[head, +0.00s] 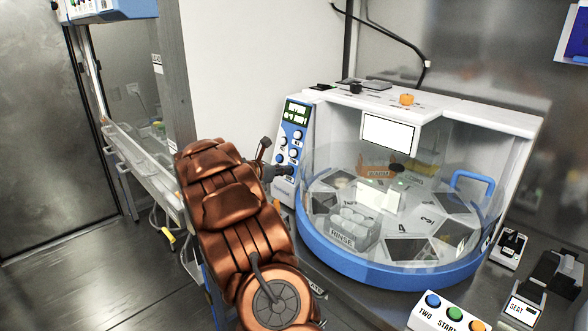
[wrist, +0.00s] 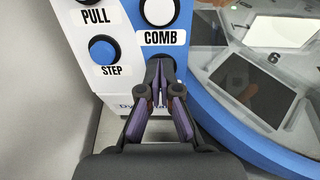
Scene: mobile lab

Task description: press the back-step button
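The machine's tilted control panel (head: 292,140) has a small screen and several round buttons. In the wrist view, a blue button (wrist: 102,49) sits above a STEP label. No label reading back-step is legible. My gripper (wrist: 160,67) has its fingertips together, with nothing seen between them. In the wrist view it is just below the COMB label and to the right of the STEP label. In the head view my gripper (head: 287,171) is at the panel's lower end. Its tips hide that part, so I cannot tell contact.
A clear round bowl with a blue rim (head: 385,272) stands right of the panel, close to my gripper. It holds numbered dark plates and a RINSE rack (head: 353,228). A white box (head: 446,313) with coloured buttons is at lower right. A white wall is behind.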

